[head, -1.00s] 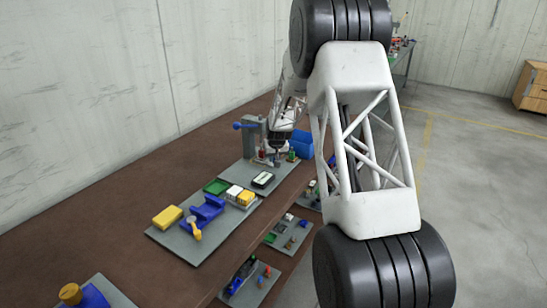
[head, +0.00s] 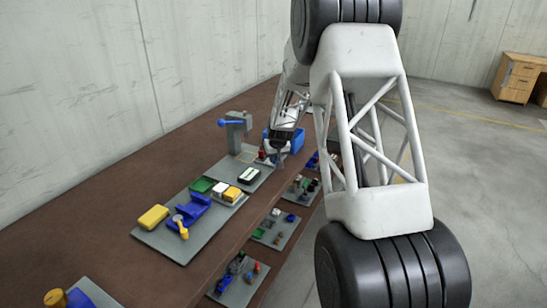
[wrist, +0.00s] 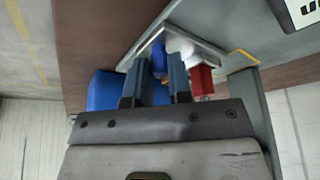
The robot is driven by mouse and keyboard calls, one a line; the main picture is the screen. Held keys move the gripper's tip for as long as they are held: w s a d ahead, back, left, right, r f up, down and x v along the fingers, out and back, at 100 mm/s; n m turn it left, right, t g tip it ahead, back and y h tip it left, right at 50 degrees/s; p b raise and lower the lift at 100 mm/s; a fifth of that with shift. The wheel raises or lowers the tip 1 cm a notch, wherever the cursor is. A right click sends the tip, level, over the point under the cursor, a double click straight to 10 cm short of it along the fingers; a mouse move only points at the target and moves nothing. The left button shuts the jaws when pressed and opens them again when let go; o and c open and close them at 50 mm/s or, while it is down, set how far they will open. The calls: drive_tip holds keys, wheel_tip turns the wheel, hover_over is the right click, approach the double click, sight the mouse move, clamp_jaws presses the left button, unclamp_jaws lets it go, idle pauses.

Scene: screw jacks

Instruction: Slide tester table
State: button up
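The tester (head: 237,135) is a grey upright post with a blue lever on a grey base plate (head: 262,170). In the head view my gripper (head: 279,160) is low over the plate's right end, beside a small red part (head: 262,155). In the wrist view, my gripper (wrist: 157,80) has its two fingers apart, with a blue piece (wrist: 158,55) between or just beyond their tips. I cannot tell whether they touch it. A white rounded part (wrist: 181,44) and a red block (wrist: 201,80) are by the right finger. The sliding table cannot be told apart clearly.
A blue bin (head: 298,140) stands close behind my gripper; it also shows in the wrist view (wrist: 103,90). A nearer tray holds a blue fixture (head: 194,210) and a yellow block (head: 153,217). Lower trays (head: 275,229) hold small parts.

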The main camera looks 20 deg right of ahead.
drive_tip(key=o, duration=0.4)
drive_tip(key=shift+d, duration=0.1)
drive_tip(key=shift+r, duration=0.15)
drive_tip(key=v, duration=0.7)
drive_tip(key=shift+s+r, duration=0.2)
idle(0.5)
